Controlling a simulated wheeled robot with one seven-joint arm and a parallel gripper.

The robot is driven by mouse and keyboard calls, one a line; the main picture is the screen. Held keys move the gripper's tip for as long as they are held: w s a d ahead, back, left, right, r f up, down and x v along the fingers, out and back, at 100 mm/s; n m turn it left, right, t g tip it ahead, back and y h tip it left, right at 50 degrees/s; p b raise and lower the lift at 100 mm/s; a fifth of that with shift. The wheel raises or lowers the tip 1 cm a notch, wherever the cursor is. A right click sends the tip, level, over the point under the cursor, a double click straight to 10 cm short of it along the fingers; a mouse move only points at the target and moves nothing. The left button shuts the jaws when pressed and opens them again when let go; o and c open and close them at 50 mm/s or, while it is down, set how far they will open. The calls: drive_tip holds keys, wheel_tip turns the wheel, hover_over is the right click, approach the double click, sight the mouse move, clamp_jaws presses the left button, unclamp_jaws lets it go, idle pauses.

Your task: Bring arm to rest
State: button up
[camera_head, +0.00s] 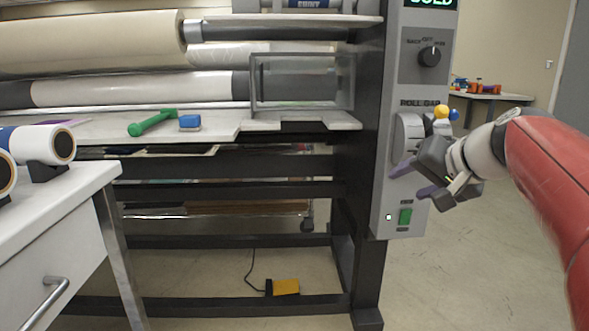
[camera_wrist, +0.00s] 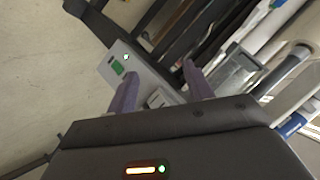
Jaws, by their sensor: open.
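My gripper (camera_head: 416,181) is at the end of my red arm on the right, in front of the laminator's grey control panel (camera_head: 386,200). Its two purple fingers are apart with nothing between them; they also show in the wrist view (camera_wrist: 158,90). The gripper hides part of the panel below the roll gap dial (camera_head: 408,130). A green switch (camera_head: 405,216) sits low on the panel, just below the fingers in the head view. I cannot tell whether the fingers touch the panel.
The laminator shelf (camera_head: 225,128) holds a green tool (camera_head: 152,123) and a blue block (camera_head: 190,122). A white cabinet (camera_head: 60,205) with rolls stands at the left. A yellow pedal (camera_head: 284,287) lies on the floor. Open floor (camera_head: 470,270) extends right of the panel.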

drive_tip(key=s+a+f+n+g+h, duration=0.2)
drive_tip(key=s+a+f, duration=0.1)
drive_tip(key=s+f, duration=0.8)
drive_tip(key=s+a+f+n+g+h, duration=0.2)
drive_tip(key=s+a+f, duration=0.2)
drive_tip(key=s+f, duration=0.7)
drive_tip(key=shift+f+n+g, duration=0.2)
drive_tip(key=shift+n+g, duration=0.1)
drive_tip(key=shift+s, duration=0.1)
idle(0.6)
